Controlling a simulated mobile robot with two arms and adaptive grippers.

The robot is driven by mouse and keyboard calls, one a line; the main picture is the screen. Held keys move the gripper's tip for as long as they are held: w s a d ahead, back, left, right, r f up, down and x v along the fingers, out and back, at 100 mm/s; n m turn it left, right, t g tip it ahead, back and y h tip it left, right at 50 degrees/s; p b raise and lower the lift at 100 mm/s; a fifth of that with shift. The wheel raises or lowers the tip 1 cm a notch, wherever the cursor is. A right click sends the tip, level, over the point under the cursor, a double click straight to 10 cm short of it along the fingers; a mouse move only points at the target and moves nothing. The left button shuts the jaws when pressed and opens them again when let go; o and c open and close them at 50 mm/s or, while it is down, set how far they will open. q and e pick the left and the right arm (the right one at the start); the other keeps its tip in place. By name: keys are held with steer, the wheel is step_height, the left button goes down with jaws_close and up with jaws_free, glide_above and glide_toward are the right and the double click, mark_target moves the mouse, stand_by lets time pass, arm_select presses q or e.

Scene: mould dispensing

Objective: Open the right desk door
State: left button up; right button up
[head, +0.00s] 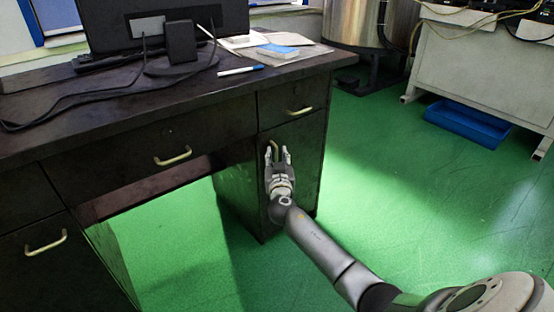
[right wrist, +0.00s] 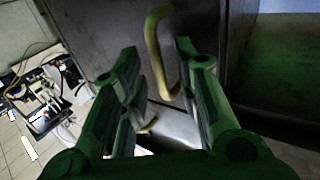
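The right desk door (head: 306,165) is the dark panel below the small right drawer, and it looks shut. Its brass handle (head: 275,150) stands upright near the door's left edge. My right gripper (head: 278,158) is open in front of the door, with its two fingers on either side of the handle in the head view. In the right wrist view the handle (right wrist: 158,50) shows beyond and between the open fingertips (right wrist: 157,50); I see no contact. My left gripper is not in view.
The dark desk (head: 120,125) has other drawers with brass handles. A monitor (head: 165,25), papers (head: 270,42) and a pen (head: 241,71) lie or stand on top. Green floor (head: 400,200) to the right of the desk is clear. A blue tray (head: 468,122) lies farther back.

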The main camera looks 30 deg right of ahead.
steer(key=shift+c, duration=0.4)
jaws_close()
steer(key=shift+s, duration=0.1)
